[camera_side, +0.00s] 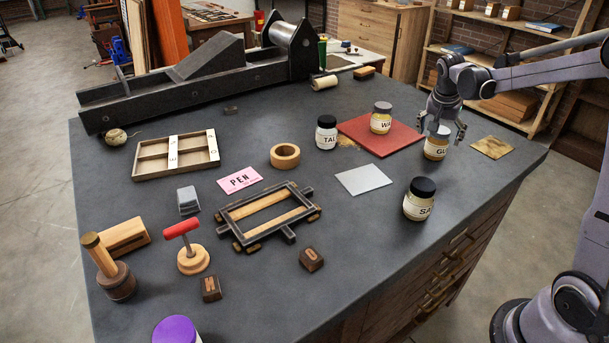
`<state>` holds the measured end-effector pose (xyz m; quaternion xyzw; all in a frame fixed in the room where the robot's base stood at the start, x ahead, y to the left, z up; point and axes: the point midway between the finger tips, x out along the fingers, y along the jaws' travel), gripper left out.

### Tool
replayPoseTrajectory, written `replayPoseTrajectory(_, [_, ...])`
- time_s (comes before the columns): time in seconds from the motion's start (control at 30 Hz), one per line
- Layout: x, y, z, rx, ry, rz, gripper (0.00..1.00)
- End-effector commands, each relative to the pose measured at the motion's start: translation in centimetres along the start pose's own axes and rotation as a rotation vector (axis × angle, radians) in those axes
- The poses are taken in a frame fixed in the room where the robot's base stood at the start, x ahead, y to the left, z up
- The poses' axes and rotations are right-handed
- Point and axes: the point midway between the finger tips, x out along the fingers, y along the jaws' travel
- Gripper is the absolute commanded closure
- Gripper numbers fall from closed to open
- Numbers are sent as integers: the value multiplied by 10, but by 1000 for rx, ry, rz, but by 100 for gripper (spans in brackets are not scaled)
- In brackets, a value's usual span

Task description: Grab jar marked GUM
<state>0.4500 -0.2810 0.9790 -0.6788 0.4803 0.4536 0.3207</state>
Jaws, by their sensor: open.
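The jar marked GUM (436,147) is a yellowish jar with a white label, of which "GU" shows. It stands upright on the dark table top, just right of the red board. My gripper (442,133) is open and pointing down at the top of this jar, with its fingers around or just above the lid area. I cannot tell whether the fingers touch the jar.
Jars marked WA (381,120) on the red board (352,134), TAL (326,136) and SA (419,204) stand nearby. A tan sheet (491,147) lies right of the GUM jar. A grey plate (363,180) lies to its left front. The table's right edge is close.

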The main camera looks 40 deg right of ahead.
Motion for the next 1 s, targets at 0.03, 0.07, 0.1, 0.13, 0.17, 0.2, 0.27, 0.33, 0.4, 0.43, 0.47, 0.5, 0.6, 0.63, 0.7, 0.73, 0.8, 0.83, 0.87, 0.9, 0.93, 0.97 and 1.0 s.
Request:
replayPoseTrajectory(0.03, [8,0,0,1,0,0,16])
replayPoseTrajectory(0.07, [12,0,0,1,0,0,16])
replayPoseTrajectory(0.1, [18,1,0,1,0,0,16])
replayPoseTrajectory(0.13, [22,1,0,1,0,0,16])
replayPoseTrajectory(0.17, [26,1,0,0,0,0,16])
replayPoseTrajectory(0.2, [31,0,0,0,0,-1,16])
replayPoseTrajectory(0.27, [37,1,0,0,0,-1,16])
replayPoseTrajectory(0.33, [42,1,0,0,0,-1,16])
replayPoseTrajectory(0.4, [44,1,0,0,0,-1,16])
replayPoseTrajectory(0.43, [44,1,0,0,0,-1,16])
replayPoseTrajectory(0.47, [44,1,1,0,0,-1,16])
replayPoseTrajectory(0.5, [44,1,1,0,0,-1,16])
replayPoseTrajectory(0.6, [44,1,1,0,0,-1,16])
replayPoseTrajectory(0.63, [44,1,1,0,0,-1,25])
replayPoseTrajectory(0.7, [44,1,1,0,0,-1,45])
replayPoseTrajectory(0.73, [44,1,1,-1,0,-1,53])
replayPoseTrajectory(0.8, [44,1,1,-1,0,-1,74])
replayPoseTrajectory(0.83, [44,1,1,-1,0,-1,82])
replayPoseTrajectory(0.87, [44,1,1,-1,0,-1,84])
replayPoseTrajectory(0.9, [44,1,1,-1,0,-1,85])
replayPoseTrajectory(0.93, [44,1,1,-1,0,-1,85])
replayPoseTrajectory(0.97, [44,1,1,-1,0,-1,85])
replayPoseTrajectory(1.0, [44,1,1,-1,0,-1,85])
